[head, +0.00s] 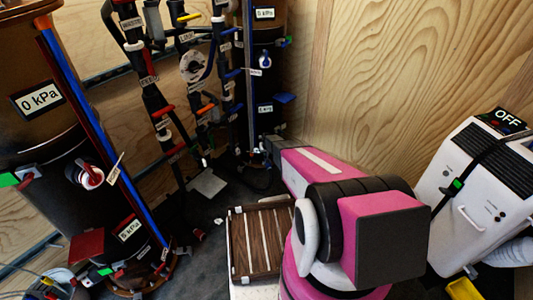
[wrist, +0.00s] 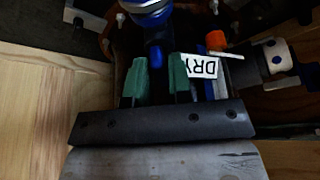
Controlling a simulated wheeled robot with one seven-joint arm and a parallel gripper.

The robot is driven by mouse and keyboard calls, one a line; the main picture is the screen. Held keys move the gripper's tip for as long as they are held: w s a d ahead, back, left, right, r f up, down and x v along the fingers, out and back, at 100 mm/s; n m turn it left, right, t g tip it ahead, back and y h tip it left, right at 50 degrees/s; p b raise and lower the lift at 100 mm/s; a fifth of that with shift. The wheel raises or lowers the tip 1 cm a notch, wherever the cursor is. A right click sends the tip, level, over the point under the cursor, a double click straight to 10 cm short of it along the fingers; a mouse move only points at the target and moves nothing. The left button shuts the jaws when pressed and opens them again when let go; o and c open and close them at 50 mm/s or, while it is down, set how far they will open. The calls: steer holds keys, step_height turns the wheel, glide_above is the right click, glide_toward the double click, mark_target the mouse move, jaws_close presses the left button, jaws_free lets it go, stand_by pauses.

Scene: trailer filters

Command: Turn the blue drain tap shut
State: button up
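In the wrist view a blue tap with a round blue and silver body (wrist: 150,12) and a short blue handle (wrist: 155,57) sits at the top centre. My gripper (wrist: 159,68) has two green fingertips set apart, with nothing clearly held between them. The blue handle shows between and just beyond the tips; I cannot tell whether either tip touches it. In the head view my pink arm reaches toward the pipes at the back, and my gripper's fingers cannot be made out there. Which blue part there is this tap is unclear.
A white tag reading DRY (wrist: 202,67) hangs close by the right fingertip. An orange-capped part (wrist: 215,41) and a white-and-black fitting (wrist: 272,56) are to the right. Labelled pipes (head: 150,95), a dark tank (head: 50,130) and a white OFF unit (head: 480,190) stand around my arm.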

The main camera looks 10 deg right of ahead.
jaws_close()
steer(key=shift+a+m, duration=0.1)
steer(key=shift+m, duration=0.2)
steer(key=m, duration=0.1)
steer(key=m+h, duration=0.1)
steer(key=m, duration=0.1)
steer(key=shift+a+m+h, duration=0.25)
steer(key=shift+m+h, duration=0.05)
steer(key=m, duration=0.1)
steer(key=m+h, duration=0.1)
steer(key=m, duration=0.1)
steer(key=m+g, duration=0.1)
steer(key=shift+w+a+m+h, duration=0.2)
steer(key=shift+w+m+h, duration=0.05)
steer(key=shift+m+h, duration=0.05)
steer(key=m, duration=0.1)
steer(key=m+g, duration=0.1)
steer(key=m, duration=0.1)
steer(key=m+h, duration=0.1)
steer(key=shift+w+a+m+g, duration=0.2)
steer(key=shift+w+m+g, duration=0.05)
steer(key=shift+m+g, duration=0.05)
steer(key=shift+w+m+g, duration=0.2)
steer(key=shift+m+g, duration=0.6)
steer(key=shift+m, duration=1.4)
